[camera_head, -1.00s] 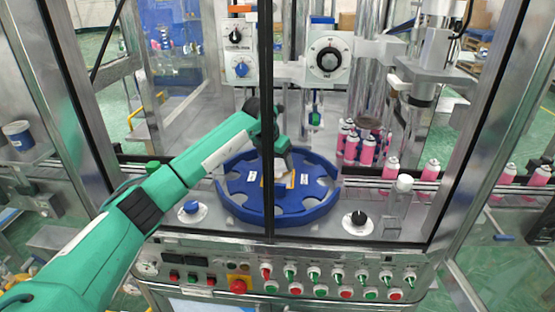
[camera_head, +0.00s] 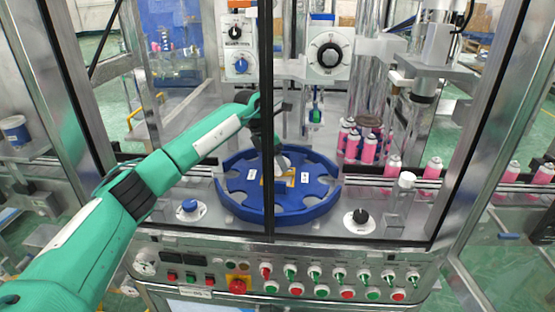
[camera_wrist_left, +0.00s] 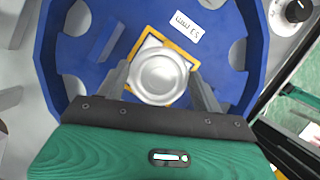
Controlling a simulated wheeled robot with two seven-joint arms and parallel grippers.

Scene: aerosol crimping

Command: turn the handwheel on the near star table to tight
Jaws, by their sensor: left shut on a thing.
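The near star table (camera_head: 232,207) is a blue notched disc behind the machine's glass front. At its centre is a yellow-edged plate with a round silver handwheel (camera_wrist_left: 160,76) on it. My left gripper (camera_wrist_left: 160,84) has a finger on each side of the handwheel and is shut on it. In the head view the left gripper (camera_head: 275,165) points down at the table's centre and partly hides the handwheel. A dark door-frame post also crosses in front. My right gripper is not in view.
Pink cans (camera_head: 368,150) stand to the right of the table and along the conveyor. A black knob (camera_head: 360,217) and a blue knob (camera_head: 190,206) flank the table. A button panel (camera_head: 330,275) runs along the front.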

